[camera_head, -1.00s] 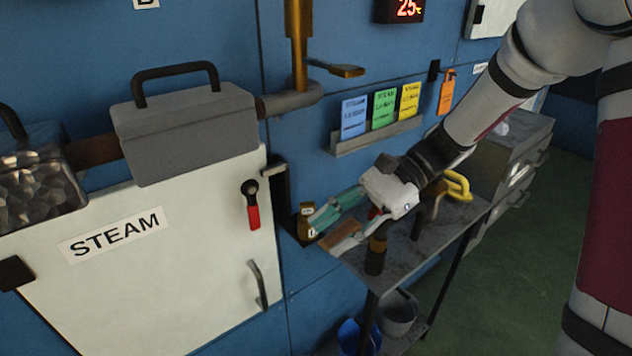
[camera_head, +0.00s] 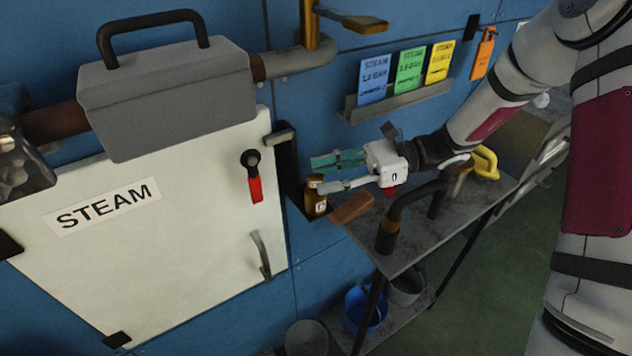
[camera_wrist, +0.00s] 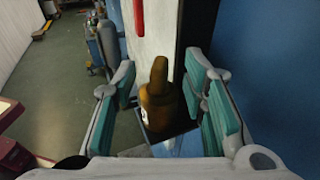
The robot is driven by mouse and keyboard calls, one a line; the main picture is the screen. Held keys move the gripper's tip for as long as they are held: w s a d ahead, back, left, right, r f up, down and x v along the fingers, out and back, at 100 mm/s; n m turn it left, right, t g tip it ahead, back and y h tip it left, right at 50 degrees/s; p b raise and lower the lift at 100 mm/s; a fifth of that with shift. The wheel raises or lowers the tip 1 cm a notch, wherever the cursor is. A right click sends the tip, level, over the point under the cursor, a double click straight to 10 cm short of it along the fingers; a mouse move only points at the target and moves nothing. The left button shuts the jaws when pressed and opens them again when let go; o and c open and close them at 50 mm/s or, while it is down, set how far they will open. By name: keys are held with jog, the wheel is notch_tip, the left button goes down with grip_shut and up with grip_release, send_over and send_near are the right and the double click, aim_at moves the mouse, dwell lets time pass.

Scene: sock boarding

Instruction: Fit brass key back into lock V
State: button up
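A brass piece (camera_head: 315,199) with a pale label stands on a small dark bracket beside the STEAM door, at the left end of the shelf. In the wrist view the brass piece (camera_wrist: 158,100) is upright, with a narrower rounded top on a wider body. I cannot tell whether that top is the key or part of the lock, and no V is readable. My gripper (camera_head: 322,174) reaches left to it, its teal-padded fingers apart. In the wrist view my gripper (camera_wrist: 165,88) has a finger on each side of the brass piece, with gaps visible.
The white STEAM door (camera_head: 150,260) has a red-handled lever (camera_head: 254,180). A brown block (camera_head: 352,207) and a dark bent handle (camera_head: 405,205) are on the metal shelf (camera_head: 425,240) below my gripper. A card rack (camera_head: 400,103) hangs above. Buckets (camera_head: 365,308) stand beneath.

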aim_at(312, 179)
jog(key=x, duration=0.2)
jog(key=shift+a, duration=0.35)
jog(key=shift+s, duration=0.1)
grip_shut()
